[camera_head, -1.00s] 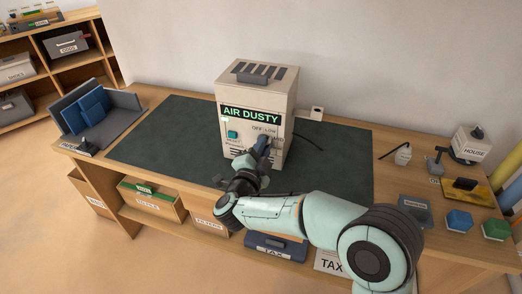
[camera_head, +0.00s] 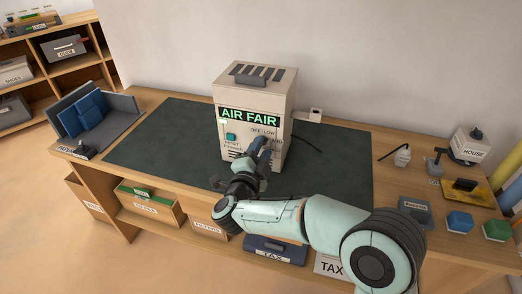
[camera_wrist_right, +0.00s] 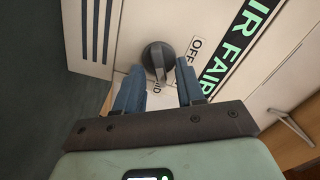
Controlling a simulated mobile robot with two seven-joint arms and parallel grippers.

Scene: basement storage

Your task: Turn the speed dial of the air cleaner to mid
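The air cleaner (camera_head: 254,110) is a beige box on the dark mat, and its lit display (camera_head: 249,116) reads "AIR FAIR". Its dark round speed dial (camera_wrist_right: 157,58) shows in the right wrist view. The dial's raised ridge points down in that view, at a partly hidden label ending in "ID"; "OFF" stands beside the dial. My right gripper (camera_head: 264,147) is at the cleaner's front. In the wrist view its two blue fingers (camera_wrist_right: 159,70) are apart, with tips to either side of the dial's lower part; I see no clear contact. My left gripper is out of view.
A grey tray with blue folders (camera_head: 92,112) stands at the left. Blue and green blocks (camera_head: 459,222) and small items lie at the right. The mat (camera_head: 165,135) is clear left of the cleaner.

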